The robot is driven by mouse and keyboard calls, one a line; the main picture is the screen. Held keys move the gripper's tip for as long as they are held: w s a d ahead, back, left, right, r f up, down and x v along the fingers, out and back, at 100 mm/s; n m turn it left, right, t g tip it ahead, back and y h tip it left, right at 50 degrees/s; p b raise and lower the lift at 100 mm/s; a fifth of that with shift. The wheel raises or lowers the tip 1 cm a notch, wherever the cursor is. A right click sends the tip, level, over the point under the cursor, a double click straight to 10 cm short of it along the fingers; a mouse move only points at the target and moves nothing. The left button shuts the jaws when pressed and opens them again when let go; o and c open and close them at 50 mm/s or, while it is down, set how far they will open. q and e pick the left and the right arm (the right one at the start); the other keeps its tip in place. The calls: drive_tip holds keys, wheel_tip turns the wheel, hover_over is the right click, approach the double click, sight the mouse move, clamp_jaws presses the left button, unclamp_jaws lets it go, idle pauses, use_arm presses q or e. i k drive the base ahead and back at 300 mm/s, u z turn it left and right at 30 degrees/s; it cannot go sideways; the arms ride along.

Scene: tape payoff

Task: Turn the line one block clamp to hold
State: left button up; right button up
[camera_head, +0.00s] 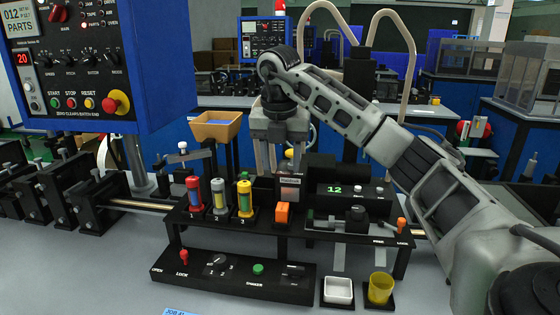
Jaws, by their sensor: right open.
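My right gripper (276,160) points down, open, above the rear of the black bench rig, behind the colored cylinders. Its fingertips are partly hidden by the rig. I cannot clearly read which control is the line one block clamp. A red knob (183,257) stands by the words OPEN and LOCK at the left of the low front panel (236,286). A dark dial (215,262) sits right of it. An orange-red lever (401,226) stands at the rig's right end. My gripper is apart from these front controls. My left gripper is not in view.
Red, grey and yellow cylinders (219,196) stand on numbered spots. A white tray (338,290) and a yellow cup (380,288) sit in front. A blue control cabinet (160,60) fills the upper left.

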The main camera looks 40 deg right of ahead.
sight(296, 272)
drive_tip(key=k, duration=1)
